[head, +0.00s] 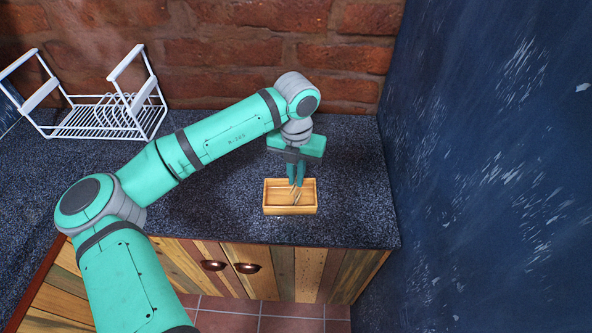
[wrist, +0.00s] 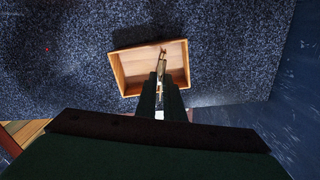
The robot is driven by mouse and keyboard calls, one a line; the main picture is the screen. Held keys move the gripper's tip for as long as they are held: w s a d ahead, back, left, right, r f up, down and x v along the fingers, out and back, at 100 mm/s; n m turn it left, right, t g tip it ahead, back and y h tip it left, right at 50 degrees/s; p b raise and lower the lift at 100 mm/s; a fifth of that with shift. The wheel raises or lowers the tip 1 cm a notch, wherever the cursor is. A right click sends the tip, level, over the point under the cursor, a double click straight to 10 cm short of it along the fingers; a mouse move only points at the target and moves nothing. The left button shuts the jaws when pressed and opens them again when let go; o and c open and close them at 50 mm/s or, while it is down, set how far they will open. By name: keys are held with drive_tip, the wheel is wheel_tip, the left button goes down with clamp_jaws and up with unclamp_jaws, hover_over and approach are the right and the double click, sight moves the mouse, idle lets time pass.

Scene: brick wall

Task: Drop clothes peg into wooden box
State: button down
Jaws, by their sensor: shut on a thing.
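The wooden box (head: 278,210) is a small, open-topped tray on the dark speckled counter, near its front edge. It also shows in the wrist view (wrist: 121,73). My gripper (head: 296,183) points down over the box and is shut on the clothes peg (head: 296,195). In the wrist view the peg (wrist: 162,60) sticks out past my fingertips, over the inside of the box. The upper part of the peg is hidden between my fingers. I cannot tell whether the peg touches the box floor.
A white wire dish rack (head: 105,115) stands at the back left of the counter (head: 350,190). A brick wall is behind and a dark blue wall (head: 480,170) rises close on the right. The counter around the box is clear.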

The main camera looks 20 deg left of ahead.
drive_tip(key=shift+f, duration=1.7)
drive_tip(key=c, duration=1.8)
unclamp_jaws()
wheel_tip(320, 180, up, 11)
drive_tip(key=shift+f, duration=0.1)
